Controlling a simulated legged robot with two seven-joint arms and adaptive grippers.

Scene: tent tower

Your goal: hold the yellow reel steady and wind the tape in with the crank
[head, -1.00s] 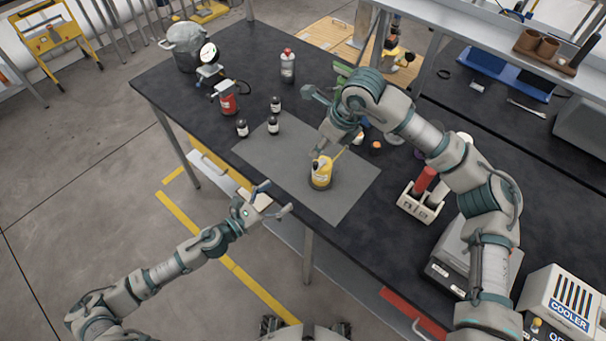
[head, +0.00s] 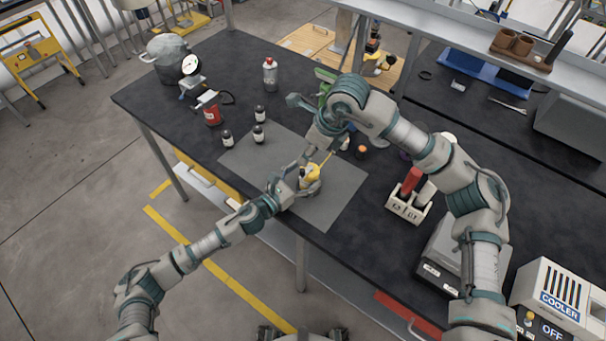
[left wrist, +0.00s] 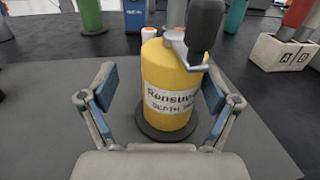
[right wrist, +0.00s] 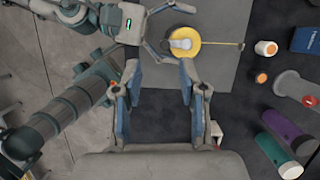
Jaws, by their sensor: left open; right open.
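The yellow reel (head: 311,174) stands upright on the grey mat (head: 340,190). In the left wrist view the reel (left wrist: 168,85) has a handwritten label, a dark round base and a crank with a dark handle (left wrist: 205,28) on top. My left gripper (left wrist: 158,86) is open, one finger on each side of the reel, with gaps visible. My right gripper (right wrist: 161,73) is open and empty, raised beside the reel; the reel (right wrist: 184,42) shows beyond its fingers. A thin yellow tape (right wrist: 225,44) runs out sideways from the reel.
A two-slot white holder (head: 408,207) with a red cylinder is at the right.

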